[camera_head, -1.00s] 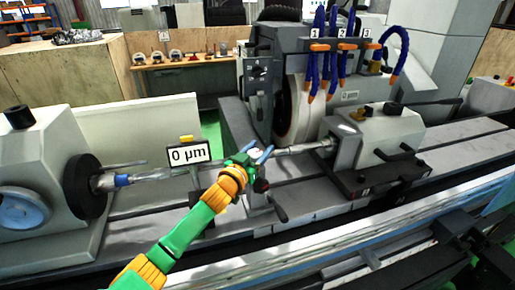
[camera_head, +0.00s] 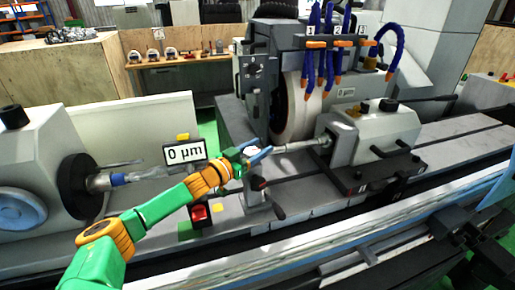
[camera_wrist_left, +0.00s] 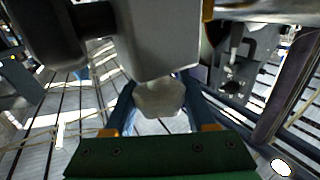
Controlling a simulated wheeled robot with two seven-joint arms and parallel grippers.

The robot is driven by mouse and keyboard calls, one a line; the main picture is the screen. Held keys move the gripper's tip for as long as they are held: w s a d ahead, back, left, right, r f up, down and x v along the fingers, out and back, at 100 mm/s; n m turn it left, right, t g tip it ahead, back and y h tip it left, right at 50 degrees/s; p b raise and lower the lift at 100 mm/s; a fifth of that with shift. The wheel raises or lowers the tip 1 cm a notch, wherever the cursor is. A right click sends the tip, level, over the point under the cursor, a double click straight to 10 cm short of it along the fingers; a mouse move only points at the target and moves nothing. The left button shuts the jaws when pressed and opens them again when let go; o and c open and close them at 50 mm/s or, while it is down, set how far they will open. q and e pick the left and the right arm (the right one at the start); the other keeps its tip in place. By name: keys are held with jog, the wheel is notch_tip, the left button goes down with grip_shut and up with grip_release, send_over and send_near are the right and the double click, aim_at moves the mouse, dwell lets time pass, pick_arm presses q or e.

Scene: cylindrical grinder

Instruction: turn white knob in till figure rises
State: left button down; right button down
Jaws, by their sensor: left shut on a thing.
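My left gripper (camera_head: 248,157) reaches in from the lower left to the middle of the machine. Its blue fingers are shut on a pale, faceted white knob (camera_wrist_left: 160,97), which sits between them in the left wrist view. In the head view the fingers and wrist hide the knob. A tilted display (camera_head: 186,154) just left of the gripper reads 0 µm. My right gripper cannot be made out.
The workpiece shaft (camera_head: 300,146) runs behind the gripper to the tailstock (camera_head: 375,137). The grinding wheel (camera_head: 297,108) stands behind. The headstock chuck (camera_head: 80,187) is at left. A red button (camera_head: 200,213) and a lever (camera_head: 278,212) lie close below the gripper.

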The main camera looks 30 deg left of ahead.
aim_at(246, 157)
pick_arm(q)
jog(key=shift+c, duration=1.6)
grip_release()
jog(key=shift+o, duration=0.5)
jog(key=shift+w, duration=0.15)
jog(key=shift+f, duration=0.1)
jog(key=shift+s+f, duration=0.1)
jog(key=shift+s, duration=0.2)
jog(key=b+v, duration=0.2)
jog(key=v, duration=0.2)
jog(key=shift+s+a, duration=0.15)
jog(key=shift+s, duration=0.2)
jog(key=shift+b+v, duration=0.3)
jog(key=shift+v, duration=0.6)
